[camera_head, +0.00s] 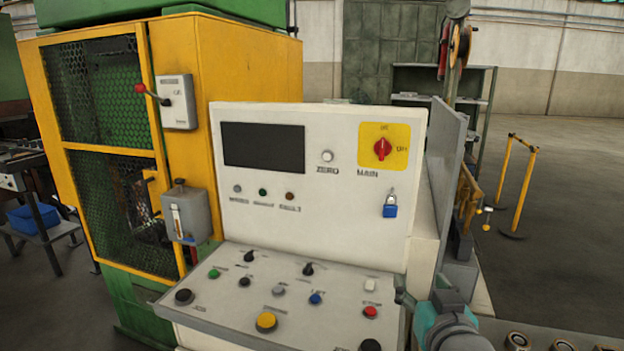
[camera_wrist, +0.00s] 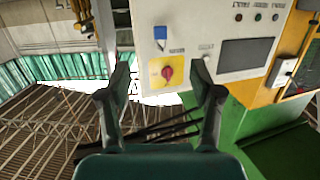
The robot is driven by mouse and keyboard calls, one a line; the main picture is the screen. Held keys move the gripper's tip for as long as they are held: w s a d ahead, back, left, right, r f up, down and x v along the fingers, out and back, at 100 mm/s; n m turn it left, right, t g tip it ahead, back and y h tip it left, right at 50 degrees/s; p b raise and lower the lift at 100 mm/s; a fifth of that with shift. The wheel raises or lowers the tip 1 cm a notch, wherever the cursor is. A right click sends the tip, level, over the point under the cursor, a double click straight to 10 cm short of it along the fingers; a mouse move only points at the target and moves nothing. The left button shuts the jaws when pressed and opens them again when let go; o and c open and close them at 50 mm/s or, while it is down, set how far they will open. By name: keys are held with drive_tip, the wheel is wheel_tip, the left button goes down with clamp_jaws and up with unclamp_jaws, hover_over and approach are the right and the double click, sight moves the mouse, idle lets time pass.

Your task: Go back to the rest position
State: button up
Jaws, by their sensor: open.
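My gripper (camera_wrist: 160,82) is open and empty in the wrist view, its two dark fingers standing wide apart. The red main switch (camera_wrist: 167,73) on its yellow plate shows beyond and between the fingertips, in a view that is upside down. The same switch (camera_head: 382,148) is on the upright panel of the white control console (camera_head: 330,115) in the head view. A teal part of my arm shows at the lower right of the head view, beside the console's right edge. I see no contact between the fingers and the panel.
A blue padlock (camera_head: 390,205) hangs below the switch. The sloped desk (camera_head: 225,312) carries several buttons and knobs. A yellow and green mesh-sided machine (camera_head: 175,60) stands at left. Yellow posts (camera_head: 522,185) and open floor (camera_head: 580,220) lie at right. Rollers (camera_head: 518,341) are at lower right.

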drive_tip(key=s+f, duration=0.8)
drive_tip(key=f, duration=0.4)
drive_tip(key=s+f, duration=0.8)
drive_tip(key=f, duration=0.4)
drive_tip(key=s+f, duration=0.2)
drive_tip(key=s, duration=1.1)
drive_tip(key=s+f+g, duration=0.1)
drive_tip(key=s+f, duration=0.1)
drive_tip(key=s, duration=1.2)
drive_tip(key=shift+s+y, duration=0.15)
drive_tip(key=shift+y, duration=0.25)
